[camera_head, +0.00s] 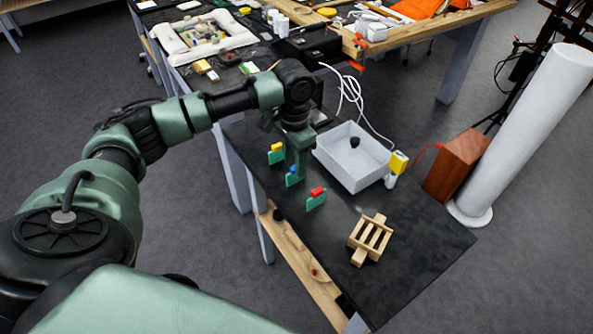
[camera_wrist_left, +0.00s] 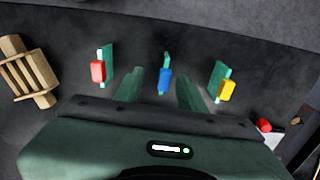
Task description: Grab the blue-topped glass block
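The blue-topped glass block (camera_head: 291,179) stands on the black table between two similar blocks, its green body partly hidden by my gripper in the head view. In the left wrist view the blue-topped glass block (camera_wrist_left: 166,80) shows between my two fingers, with a gap on each side. My left gripper (camera_head: 298,167) points down at the block. In the left wrist view my left gripper (camera_wrist_left: 160,84) is open and holds nothing. My right gripper is not in view.
A yellow-topped block (camera_head: 276,148) and a red-topped block (camera_head: 316,192) stand close on either side. A white tray (camera_head: 338,167) with a dark lump is to the right. A wooden rack (camera_head: 370,240) lies nearer. The table's near right end is bare.

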